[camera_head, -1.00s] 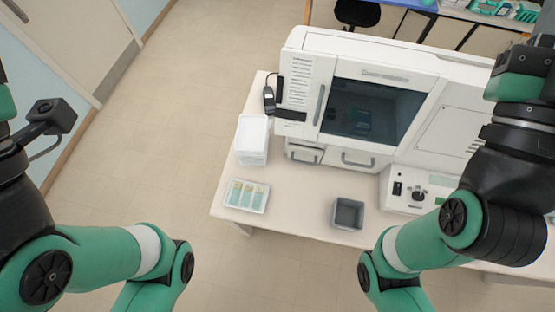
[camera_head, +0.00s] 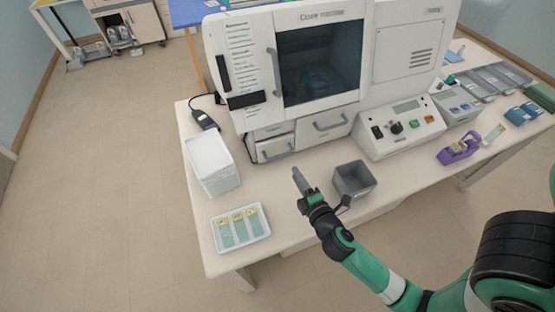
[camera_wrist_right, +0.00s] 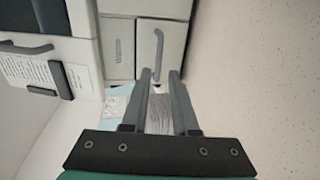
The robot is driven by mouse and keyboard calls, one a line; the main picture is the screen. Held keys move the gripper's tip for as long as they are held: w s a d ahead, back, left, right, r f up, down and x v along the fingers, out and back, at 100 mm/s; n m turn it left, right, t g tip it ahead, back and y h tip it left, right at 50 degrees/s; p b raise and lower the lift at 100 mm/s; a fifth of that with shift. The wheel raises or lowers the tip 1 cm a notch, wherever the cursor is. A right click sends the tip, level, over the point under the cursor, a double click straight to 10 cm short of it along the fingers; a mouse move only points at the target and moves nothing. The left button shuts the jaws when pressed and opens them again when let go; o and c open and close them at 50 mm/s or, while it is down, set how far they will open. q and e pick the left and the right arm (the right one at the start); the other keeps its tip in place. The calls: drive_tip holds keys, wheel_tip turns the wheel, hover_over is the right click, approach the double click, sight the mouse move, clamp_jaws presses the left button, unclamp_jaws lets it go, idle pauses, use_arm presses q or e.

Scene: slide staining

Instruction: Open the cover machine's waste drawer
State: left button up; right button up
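The white cover machine (camera_head: 380,95) stands on the table. Under its dark window are a wide drawer (camera_head: 322,128) with a grey handle and, to its left, a small lower drawer (camera_head: 273,150) with a handle, below a plain panel. Which one is the waste drawer I cannot read. My right gripper (camera_head: 297,174) is in front of the small drawer, apart from it, above the table. My left gripper is out of view.
A grey open bin (camera_head: 354,180) stands just right of my right gripper. A white stack of trays (camera_head: 211,164) and a slide tray (camera_head: 240,230) are at left. A control box (camera_head: 403,128) and purple dispenser (camera_head: 459,149) stand at right. Table is clear before the small drawer.

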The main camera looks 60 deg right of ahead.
sight(283, 154)
drive_tip(key=x, duration=1.1)
drive_tip(key=shift+w+d, duration=0.1)
drive_tip(key=shift+w, duration=0.15)
clamp_jaws()
idle(0.8)
